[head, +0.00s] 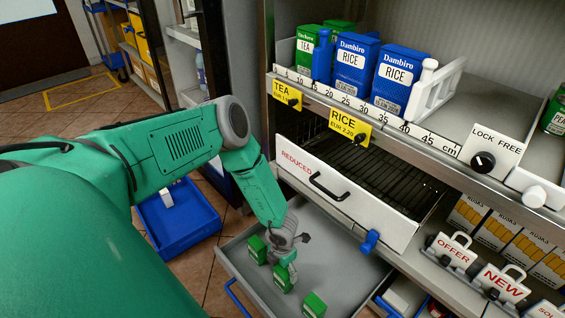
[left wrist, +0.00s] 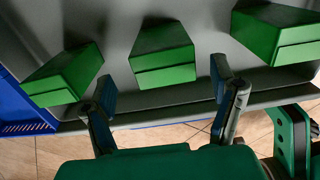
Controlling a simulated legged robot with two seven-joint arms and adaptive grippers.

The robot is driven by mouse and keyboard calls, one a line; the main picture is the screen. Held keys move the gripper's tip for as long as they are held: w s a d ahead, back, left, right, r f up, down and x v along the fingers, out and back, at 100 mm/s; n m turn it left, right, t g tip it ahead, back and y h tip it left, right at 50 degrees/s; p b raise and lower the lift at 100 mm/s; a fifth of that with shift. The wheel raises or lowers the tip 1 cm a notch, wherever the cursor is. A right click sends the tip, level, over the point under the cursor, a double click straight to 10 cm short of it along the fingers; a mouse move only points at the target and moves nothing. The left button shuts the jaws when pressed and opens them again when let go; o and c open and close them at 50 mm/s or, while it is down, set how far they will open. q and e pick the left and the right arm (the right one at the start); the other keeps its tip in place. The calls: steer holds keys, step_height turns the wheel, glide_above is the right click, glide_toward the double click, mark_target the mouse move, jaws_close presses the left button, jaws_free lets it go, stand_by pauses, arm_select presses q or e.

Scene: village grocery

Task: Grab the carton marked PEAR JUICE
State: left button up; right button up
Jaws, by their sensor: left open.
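Several small green cartons stand in the grey open drawer at the bottom of the shelf; I see a left one (head: 257,250), a middle one (head: 281,280) and a front one (head: 314,305). No name is readable on them, so I cannot tell which is PEAR JUICE. My left gripper (head: 288,252) reaches down into the drawer, partly covering the middle carton. In the left wrist view my left gripper (left wrist: 163,78) is open, with a green carton (left wrist: 162,62) between and beyond its fingers. Other cartons show to the left (left wrist: 65,75) and right (left wrist: 280,35). My right gripper is out of view.
The drawer (head: 345,262) has low walls and free floor to the right. Tea and rice boxes (head: 350,65) stand on the upper shelf. A blue crate (head: 180,220) sits on the floor.

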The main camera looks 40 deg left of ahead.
arm_select(q)
steer(key=shift+w+d+f+b, duration=0.1)
steer(key=shift+f+b, duration=0.2)
steer(key=shift+f, duration=0.55)
steer(key=shift+d+f, duration=0.3)
steer(key=shift+f, duration=0.05)
steer(key=shift+a, duration=0.3)
steer(key=c, duration=1.5)
steer(key=shift+d, duration=0.1)
